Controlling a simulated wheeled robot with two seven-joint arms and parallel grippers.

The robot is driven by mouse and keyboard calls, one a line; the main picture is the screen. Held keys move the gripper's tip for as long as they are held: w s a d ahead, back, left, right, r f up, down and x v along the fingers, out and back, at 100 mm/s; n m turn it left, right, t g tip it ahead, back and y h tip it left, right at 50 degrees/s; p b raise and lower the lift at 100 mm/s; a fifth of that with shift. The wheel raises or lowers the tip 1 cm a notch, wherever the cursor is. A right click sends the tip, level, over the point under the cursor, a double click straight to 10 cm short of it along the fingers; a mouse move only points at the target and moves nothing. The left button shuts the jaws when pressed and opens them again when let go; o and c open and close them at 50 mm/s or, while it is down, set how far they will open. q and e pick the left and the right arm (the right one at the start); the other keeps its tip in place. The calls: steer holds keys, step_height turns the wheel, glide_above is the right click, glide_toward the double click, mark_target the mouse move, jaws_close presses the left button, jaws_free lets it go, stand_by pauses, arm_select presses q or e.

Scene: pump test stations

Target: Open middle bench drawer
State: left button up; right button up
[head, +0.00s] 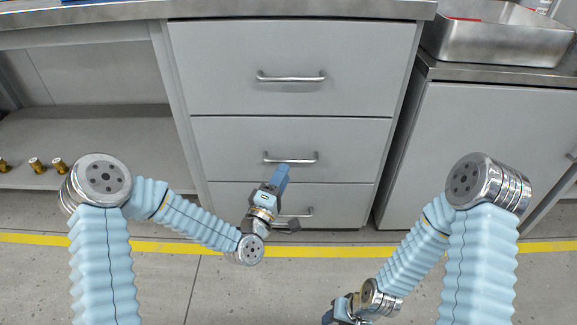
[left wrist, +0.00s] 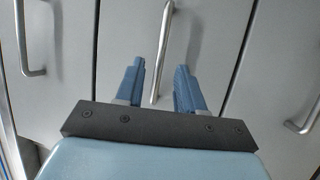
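The middle bench drawer (head: 225,140) is a grey front in a stack of three and sits flush with the bench. Its silver bar handle (head: 291,160) runs level across the front. My left gripper (head: 282,172) is just before the handle, close to its middle. In the left wrist view its two blue fingers (left wrist: 161,82) are apart and empty, with the handle (left wrist: 163,45) showing between and beyond them. I cannot tell whether they touch it. My right gripper (head: 338,312) is low at the bottom edge, partly cut off, and its fingers are unclear.
The top drawer (head: 291,100) and bottom drawer (head: 345,195) are shut, each with a bar handle. An open shelf (head: 100,140) with several brass fittings (head: 36,165) is at left. A metal tray (head: 500,40) stands on the right cabinet. The floor (head: 290,285) before the drawers is clear.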

arm_select(q)
steer(key=shift+x, duration=2.25)
jaws_close()
